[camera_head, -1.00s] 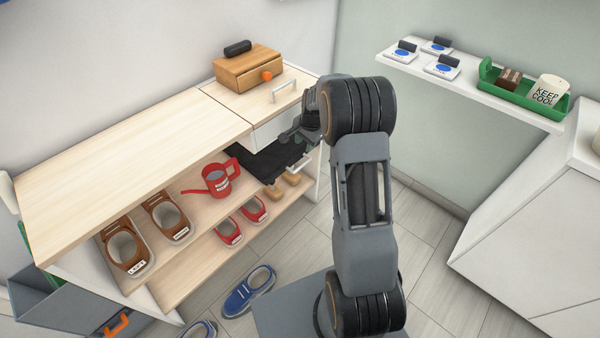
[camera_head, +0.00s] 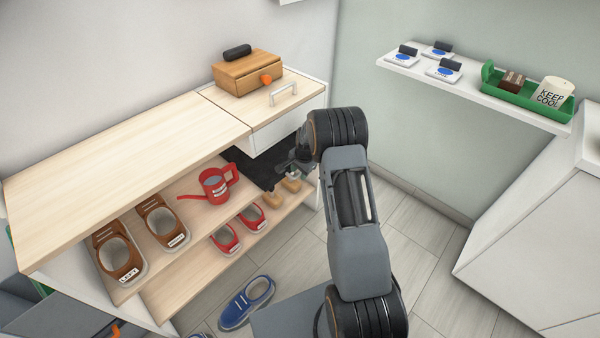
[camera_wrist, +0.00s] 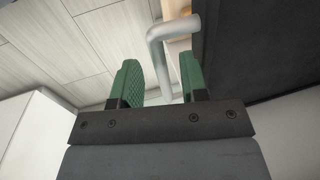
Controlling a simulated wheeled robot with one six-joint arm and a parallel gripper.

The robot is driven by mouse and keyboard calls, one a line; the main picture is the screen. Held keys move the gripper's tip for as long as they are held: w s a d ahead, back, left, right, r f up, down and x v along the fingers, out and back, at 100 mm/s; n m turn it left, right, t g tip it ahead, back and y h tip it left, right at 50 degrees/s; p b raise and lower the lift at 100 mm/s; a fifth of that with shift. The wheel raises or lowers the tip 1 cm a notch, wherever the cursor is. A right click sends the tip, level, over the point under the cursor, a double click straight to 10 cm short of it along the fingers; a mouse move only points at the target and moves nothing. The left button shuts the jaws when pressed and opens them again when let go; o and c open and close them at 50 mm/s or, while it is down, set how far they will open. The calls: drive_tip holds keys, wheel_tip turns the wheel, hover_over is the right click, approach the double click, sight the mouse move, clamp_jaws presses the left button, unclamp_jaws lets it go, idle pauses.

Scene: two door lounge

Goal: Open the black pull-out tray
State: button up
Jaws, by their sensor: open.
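The black pull-out tray (camera_head: 258,166) sits below the white drawer, at the right end of the wooden cabinet. It extends some way out from under the drawer; its far right part is hidden by my arm. In the wrist view the tray's dark surface (camera_wrist: 265,45) fills the upper right. A grey bar handle (camera_wrist: 159,62) stands beside it, its lower end between my green fingers. My gripper (camera_wrist: 160,78) is open, one finger on each side of the handle; I cannot tell whether either touches it. In the head view my gripper (camera_head: 292,172) is at the tray's front, partly hidden.
The white drawer (camera_head: 290,132) is just above. Red watering can (camera_head: 216,185), brown shoes (camera_head: 120,255) and red shoes (camera_head: 226,238) stand on the shelves left. A blue shoe (camera_head: 247,300) lies on the floor. A wall shelf (camera_head: 470,88) is at right; floor between is clear.

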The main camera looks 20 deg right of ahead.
drive_tip(key=shift+f, duration=0.1)
clamp_jaws()
idle(0.4)
